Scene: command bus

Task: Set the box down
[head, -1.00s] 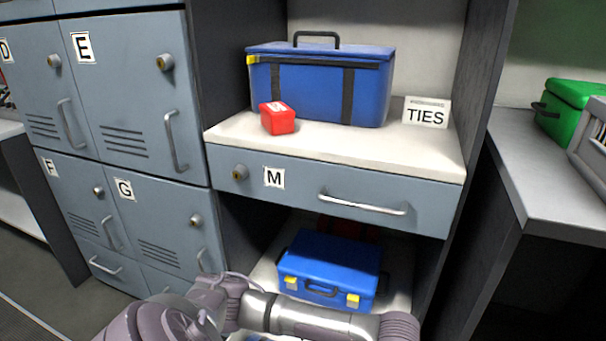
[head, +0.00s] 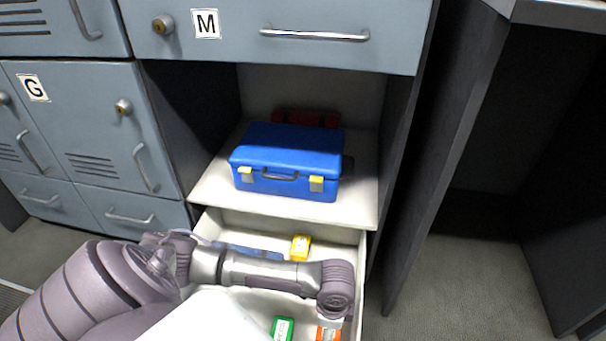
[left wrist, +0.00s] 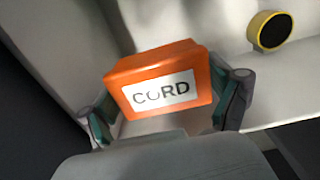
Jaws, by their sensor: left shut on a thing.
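An orange box labelled CORD (left wrist: 158,82) is between the two fingers of my left gripper (left wrist: 168,98) in the left wrist view. The fingers are shut on its two sides, and its label faces the camera. In the head view the orange box (head: 327,334) shows only partly at the bottom edge, below the end of my left arm. It is over or inside an open white drawer (head: 357,262); I cannot tell whether it touches the drawer floor. My right gripper is not in view.
The drawer holds a yellow box (head: 301,247), a green box (head: 283,329) and a blue item (head: 250,251) partly behind my arm. A blue case (head: 287,162) sits on the shelf above, with a red item (head: 306,118) behind. A yellow-rimmed black round thing (left wrist: 270,31) is near the orange box.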

